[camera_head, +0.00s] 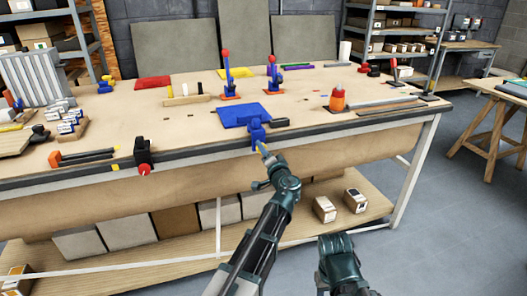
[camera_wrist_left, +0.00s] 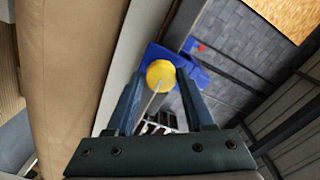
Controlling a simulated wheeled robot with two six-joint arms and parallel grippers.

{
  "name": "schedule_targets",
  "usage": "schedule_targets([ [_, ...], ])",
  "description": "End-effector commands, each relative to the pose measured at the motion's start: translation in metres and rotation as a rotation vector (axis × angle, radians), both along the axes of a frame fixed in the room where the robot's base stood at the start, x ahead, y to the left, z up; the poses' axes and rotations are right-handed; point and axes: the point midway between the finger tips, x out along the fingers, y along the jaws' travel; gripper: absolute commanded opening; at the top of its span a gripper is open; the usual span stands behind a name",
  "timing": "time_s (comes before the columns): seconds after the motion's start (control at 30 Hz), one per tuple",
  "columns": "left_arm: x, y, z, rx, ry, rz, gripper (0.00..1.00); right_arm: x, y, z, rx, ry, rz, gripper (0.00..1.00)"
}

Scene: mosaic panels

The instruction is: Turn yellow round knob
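The yellow round knob (camera_wrist_left: 161,75) sits at the front of a blue vise-like fixture (camera_head: 257,132) on the workbench's front edge. The fixture also shows blue behind the knob in the left wrist view (camera_wrist_left: 190,68). My left gripper (camera_head: 264,152) reaches up to the knob from below. In the left wrist view its two fingers (camera_wrist_left: 161,88) stand apart, one on each side of the knob, with the knob between the tips. Contact is not clear. A thin pale rod runs from the knob toward the palm. My right gripper (camera_head: 340,262) is low, away from the bench; its fingers are unclear.
A blue mat (camera_head: 240,114) lies behind the fixture. A black-and-red clamp (camera_head: 143,153) is on the front edge to the left. Two upright red-topped blue levers (camera_head: 226,72) stand farther back. Small boxes (camera_head: 325,209) lie on the lower shelf. The floor at right is clear.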

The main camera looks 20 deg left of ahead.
Motion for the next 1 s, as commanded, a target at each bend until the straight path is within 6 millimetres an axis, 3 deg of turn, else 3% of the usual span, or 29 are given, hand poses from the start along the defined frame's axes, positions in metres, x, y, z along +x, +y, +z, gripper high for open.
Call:
schedule_targets([
  [0.03,0.0,0.0,0.0,0.001,0.0,-0.001,0.63,0.0,0.0,0.0,0.0,0.0,0.0,0.5],
  [0.1,0.0,0.0,0.0,0.002,0.0,0.0,0.75,0.0,0.0,0.0,0.0,0.0,0.0,0.5],
  [0.47,-0.003,-0.002,0.001,0.005,0.001,0.0,0.76,0.0,0.0,0.0,0.0,0.0,0.0,0.5],
  [1.0,-0.09,-0.059,0.0,0.004,0.001,-0.003,0.76,0.0,0.0,0.0,0.0,0.0,0.0,0.5],
])
